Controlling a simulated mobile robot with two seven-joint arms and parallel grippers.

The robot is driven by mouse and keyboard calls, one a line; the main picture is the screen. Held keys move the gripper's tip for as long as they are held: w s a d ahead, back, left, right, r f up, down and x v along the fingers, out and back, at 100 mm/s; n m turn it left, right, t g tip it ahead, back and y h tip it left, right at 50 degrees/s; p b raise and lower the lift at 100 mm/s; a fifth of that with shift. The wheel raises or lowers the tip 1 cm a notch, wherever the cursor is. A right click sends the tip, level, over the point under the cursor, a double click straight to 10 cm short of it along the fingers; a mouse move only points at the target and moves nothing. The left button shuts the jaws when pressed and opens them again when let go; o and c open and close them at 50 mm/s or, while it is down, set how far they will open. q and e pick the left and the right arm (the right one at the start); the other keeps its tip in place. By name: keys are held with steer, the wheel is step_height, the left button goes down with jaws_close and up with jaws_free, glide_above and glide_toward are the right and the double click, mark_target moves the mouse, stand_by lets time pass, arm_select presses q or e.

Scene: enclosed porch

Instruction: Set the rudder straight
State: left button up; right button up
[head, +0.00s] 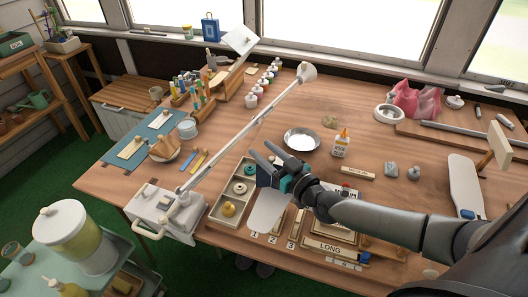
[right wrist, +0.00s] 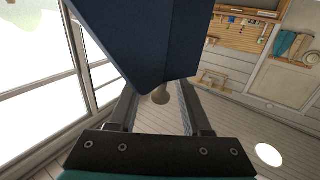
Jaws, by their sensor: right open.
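My right gripper (head: 268,156) reaches in from the right over the middle of the table, with its jaws open. A dark blue flat-faced piece (head: 266,178) shows right beside its fingers. In the right wrist view a large dark blue piece (right wrist: 150,40) hangs in front of the open fingers (right wrist: 160,108) and hides their tips. A small brownish knob (right wrist: 160,95) shows under its lower edge, between the fingers. I cannot tell whether the fingers touch the blue piece, nor pick out the rudder or its angle for certain. My left gripper is not in view.
A divided tray (head: 216,214) of small parts lies left of the gripper. A metal bowl (head: 301,140) and a glue bottle (head: 341,143) stand behind it. A white lamp arm (head: 245,130) slants over the table. Labelled wooden pieces (head: 330,246) lie in front.

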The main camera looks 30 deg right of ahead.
steer(key=shift+w+a, duration=0.1)
steer(key=shift+w, duration=0.1)
steer(key=shift+c, duration=0.4)
jaws_close()
